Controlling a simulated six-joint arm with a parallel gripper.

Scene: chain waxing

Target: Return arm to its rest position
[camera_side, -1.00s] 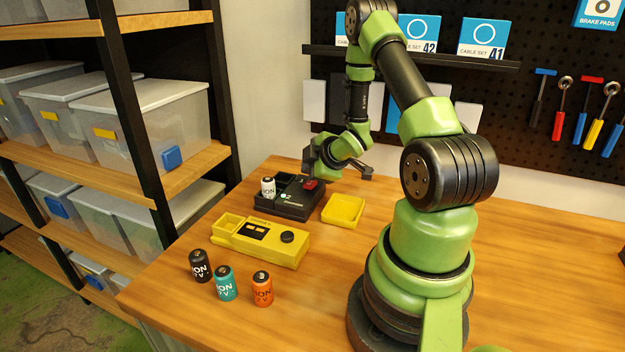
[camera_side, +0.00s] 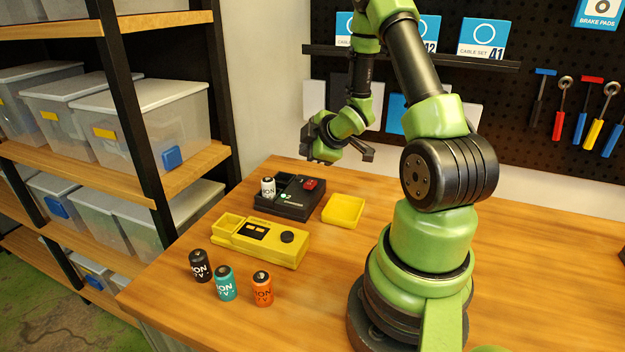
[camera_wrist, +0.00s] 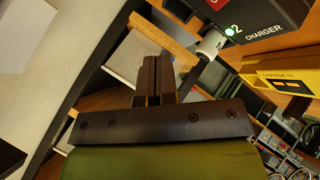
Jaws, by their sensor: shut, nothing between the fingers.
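My gripper (camera_side: 368,154) is raised above the back of the wooden table, behind and above the black charger (camera_side: 297,203). It is shut and empty; its dark fingers also show together in the wrist view (camera_wrist: 154,80). The charger holds a white battery (camera_side: 268,187) at its left and has a red part on top at its right. In the wrist view the charger (camera_wrist: 265,30) is at the upper right, with its "CHARGER" label and a green light showing.
Black (camera_side: 200,266), teal (camera_side: 224,283) and orange (camera_side: 262,289) batteries stand in front. A pegboard with a shelf (camera_side: 440,58) is behind my arm, and a storage rack (camera_side: 130,190) stands left.

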